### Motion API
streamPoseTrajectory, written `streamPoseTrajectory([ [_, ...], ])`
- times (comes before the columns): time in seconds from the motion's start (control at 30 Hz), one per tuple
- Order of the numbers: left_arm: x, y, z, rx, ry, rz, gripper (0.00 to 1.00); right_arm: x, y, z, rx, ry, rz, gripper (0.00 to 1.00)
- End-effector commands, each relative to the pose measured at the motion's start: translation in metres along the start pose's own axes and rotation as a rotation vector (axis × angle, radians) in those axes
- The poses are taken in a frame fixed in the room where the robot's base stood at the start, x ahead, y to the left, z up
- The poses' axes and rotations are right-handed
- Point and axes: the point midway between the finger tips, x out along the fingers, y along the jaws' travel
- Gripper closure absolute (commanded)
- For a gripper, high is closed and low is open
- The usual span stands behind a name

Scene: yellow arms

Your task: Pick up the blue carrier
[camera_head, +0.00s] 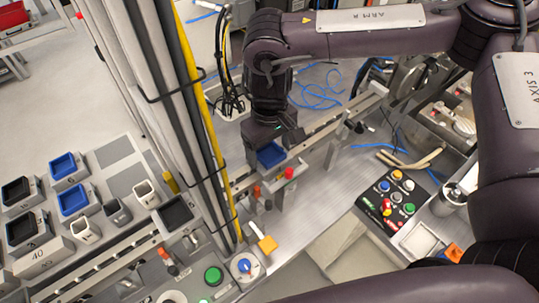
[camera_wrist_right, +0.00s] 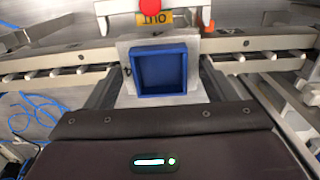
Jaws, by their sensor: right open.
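The blue carrier (camera_head: 270,154) is a small square open box at the rail, just below my right gripper (camera_head: 274,141) in the head view. In the right wrist view the blue carrier (camera_wrist_right: 161,71) sits on a light plate, its hollow facing the camera. Dark finger-like parts show on either side of it, spread apart, and the right gripper is open. I cannot tell whether the fingers touch the carrier. My left gripper is not in view.
A red knob (camera_head: 289,172) stands beside the carrier. A yellow OUT label (camera_wrist_right: 153,17) is behind it. More blue-lined boxes (camera_head: 72,200) stand on the left bench. A button panel (camera_head: 392,200) lies to the right. Cables and a pole run left of the rail.

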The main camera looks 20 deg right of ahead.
Motion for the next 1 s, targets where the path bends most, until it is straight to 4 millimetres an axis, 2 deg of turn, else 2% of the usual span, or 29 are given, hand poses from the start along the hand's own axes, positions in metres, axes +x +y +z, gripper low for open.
streamPoseTrajectory([
  [0.07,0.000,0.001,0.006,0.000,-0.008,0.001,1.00,0.000,0.000,0.000,0.000,0.000,0.000,0.28],
  [0.23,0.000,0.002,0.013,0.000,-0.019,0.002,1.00,0.000,0.000,0.000,0.000,0.000,0.000,0.50],
  [0.47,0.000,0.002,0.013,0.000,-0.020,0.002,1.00,-0.001,0.000,0.000,0.000,0.000,0.000,0.80],
  [0.77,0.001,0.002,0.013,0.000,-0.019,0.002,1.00,-0.003,0.000,-0.001,0.000,0.002,0.000,0.80],
  [0.87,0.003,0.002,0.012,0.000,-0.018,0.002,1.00,-0.009,0.000,-0.001,0.000,0.002,0.000,0.80],
  [1.0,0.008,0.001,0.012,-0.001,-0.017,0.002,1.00,-0.027,0.000,-0.001,0.000,0.005,-0.001,0.80],
])
